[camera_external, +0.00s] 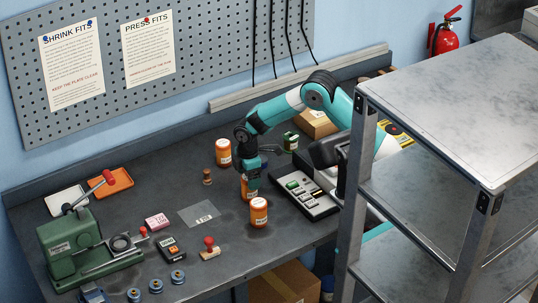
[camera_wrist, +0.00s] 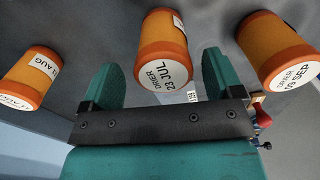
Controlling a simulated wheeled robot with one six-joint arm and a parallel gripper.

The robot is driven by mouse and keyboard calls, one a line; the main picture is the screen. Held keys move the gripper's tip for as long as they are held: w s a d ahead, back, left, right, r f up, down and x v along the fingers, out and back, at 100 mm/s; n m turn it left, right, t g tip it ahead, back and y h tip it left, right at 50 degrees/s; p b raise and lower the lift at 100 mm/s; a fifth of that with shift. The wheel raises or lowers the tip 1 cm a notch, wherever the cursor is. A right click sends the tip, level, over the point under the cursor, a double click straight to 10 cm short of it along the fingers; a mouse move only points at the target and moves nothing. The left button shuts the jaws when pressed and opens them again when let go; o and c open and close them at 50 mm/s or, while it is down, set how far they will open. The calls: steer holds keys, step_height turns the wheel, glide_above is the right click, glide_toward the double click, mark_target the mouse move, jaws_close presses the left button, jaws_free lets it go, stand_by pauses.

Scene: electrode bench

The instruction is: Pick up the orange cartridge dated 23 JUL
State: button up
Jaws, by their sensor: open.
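Three orange cartridges with white end labels show in the wrist view. The middle cartridge (camera_wrist: 163,50) reads "DRIER 23 JUL". The left one (camera_wrist: 32,75) shows an "AUG" date and the right one (camera_wrist: 278,50) a "SEP" date. My gripper (camera_wrist: 160,80) is open and empty, its teal fingers on either side of the 23 JUL label. In the external view my gripper (camera_external: 252,178) is down over the middle cartridge (camera_external: 246,192), hiding part of it. Contact cannot be told. The other cartridges stand behind (camera_external: 223,153) and in front (camera_external: 259,213).
A brown bottle-like item (camera_external: 207,176), clear bag (camera_external: 198,214) and red-knobbed stamp (camera_external: 210,249) lie left. A green press (camera_external: 75,245) stands farther left. A metal shelf (camera_external: 450,100) stands at right.

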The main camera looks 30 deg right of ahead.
mark_target(247, 194)
steer(key=shift+s+f+p, duration=0.15)
steer(key=shift+f+p, duration=0.2)
steer(key=shift+f, duration=1.5)
steer(key=c, duration=1.1)
steer(key=shift+c, duration=0.2)
steer(key=shift+r, duration=0.15)
